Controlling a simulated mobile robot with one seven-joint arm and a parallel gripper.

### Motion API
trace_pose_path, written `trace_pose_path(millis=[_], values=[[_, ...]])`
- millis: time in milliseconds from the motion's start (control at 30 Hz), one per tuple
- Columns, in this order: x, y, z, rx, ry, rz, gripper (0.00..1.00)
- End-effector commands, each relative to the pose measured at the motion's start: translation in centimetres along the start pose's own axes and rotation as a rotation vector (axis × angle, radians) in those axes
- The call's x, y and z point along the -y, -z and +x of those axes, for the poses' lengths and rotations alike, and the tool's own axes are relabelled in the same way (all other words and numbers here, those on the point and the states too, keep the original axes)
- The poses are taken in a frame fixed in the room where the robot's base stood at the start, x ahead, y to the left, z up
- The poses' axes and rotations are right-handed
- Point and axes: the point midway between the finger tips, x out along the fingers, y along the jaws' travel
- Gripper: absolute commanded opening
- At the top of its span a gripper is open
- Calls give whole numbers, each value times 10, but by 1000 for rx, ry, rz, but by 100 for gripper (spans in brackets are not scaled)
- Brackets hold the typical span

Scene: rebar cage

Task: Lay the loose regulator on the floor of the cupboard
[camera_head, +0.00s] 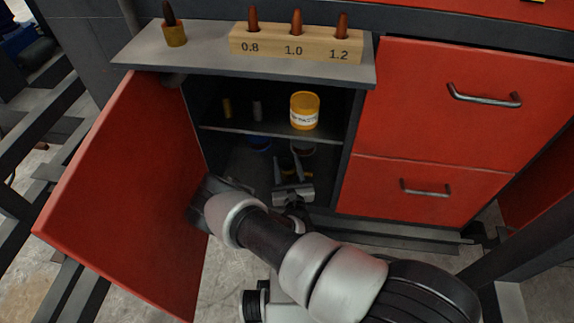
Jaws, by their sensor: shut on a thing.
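The cupboard (345,165) stands open, with its red door (130,180) swung out to the left. My gripper (288,157) reaches into the lower compartment, below the inner shelf (265,133). Its two grey fingers point inward and are shut on the regulator (288,173). Only small dark and yellowish parts of the regulator show around the fingers. The dark cupboard floor is mostly hidden behind my gripper and arm. I cannot tell whether the regulator touches it.
A yellow tub (304,110) and small cylinders stand on the inner shelf. Red drawers (455,110) are at right.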

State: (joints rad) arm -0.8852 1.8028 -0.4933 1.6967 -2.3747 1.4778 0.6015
Motion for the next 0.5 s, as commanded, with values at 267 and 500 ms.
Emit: trace_pose_path(millis=[267,500], values=[[0,3,0,0,0,-1,50],[0,2,0,-1,0,0,65]])
